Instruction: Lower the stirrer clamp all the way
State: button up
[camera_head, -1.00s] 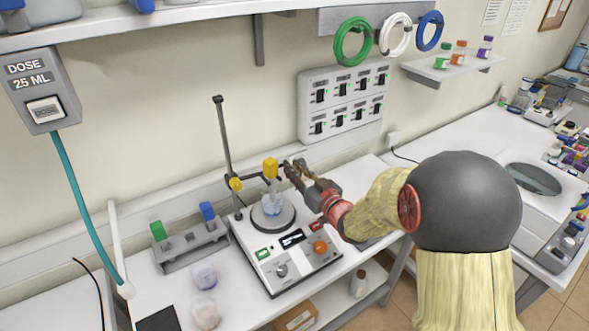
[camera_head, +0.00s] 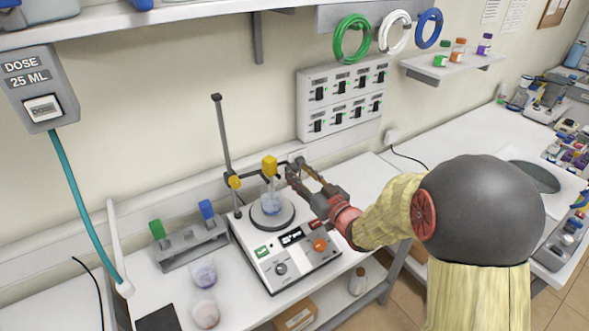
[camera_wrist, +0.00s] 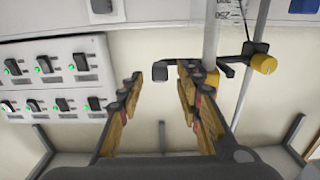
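The stirrer clamp (camera_head: 252,174) is a dark horizontal bar with a yellow knob (camera_head: 235,182) on the upright rod (camera_head: 223,135). A yellow-topped probe (camera_head: 269,166) stands over a flask (camera_head: 271,203) with bluish contents on the stirrer plate. My gripper (camera_head: 304,174) is just right of the probe, near the clamp's free end. In the wrist view, which looks upside down, my gripper (camera_wrist: 160,79) is open. The clamp's dark end (camera_wrist: 160,72) appears between its fingertips, with a gap visible on the left. The right finger overlaps the yellow probe top; contact cannot be told.
The stirrer base (camera_head: 290,258) has an orange knob and a display. A rack (camera_head: 190,247) with green and blue caps stands left of it. Two round containers (camera_head: 205,275) are in front of the rack. A switch panel (camera_head: 345,97) is on the wall behind.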

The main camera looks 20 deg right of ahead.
jog(key=v, duration=0.8)
jog(key=shift+s, duration=0.35)
jog(key=shift+d, duration=0.15)
